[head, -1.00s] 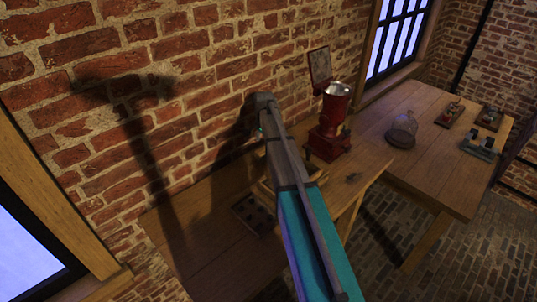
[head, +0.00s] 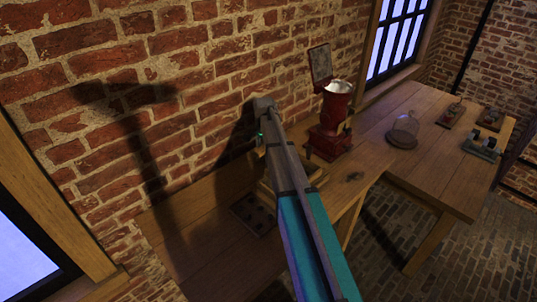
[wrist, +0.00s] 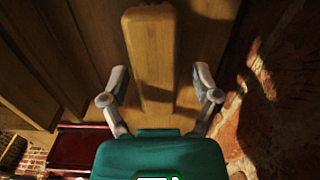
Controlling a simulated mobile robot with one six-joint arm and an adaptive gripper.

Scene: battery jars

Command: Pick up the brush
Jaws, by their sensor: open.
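In the wrist view, a long light-wood piece with rounded edges (wrist: 152,45) lies between and beyond my fingers. It looks like the brush's wooden body, but I see no bristles and cannot be sure. My gripper (wrist: 160,88) is open, with one finger on each side of the piece and a visible gap to both. I cannot tell how far above it the fingers are. In the head view my arm hides the gripper. Part of a light-wood thing (head: 313,174) shows beside the arm on the bench; I cannot tell whether it is the brush.
A red machine with a metal funnel (head: 332,125) stands just right of my arm. A dark tray (head: 255,213) lies on the wooden bench (head: 205,255) to the left. A glass dome (head: 403,131) and small devices (head: 482,146) stand on the right table. The brick wall is close behind.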

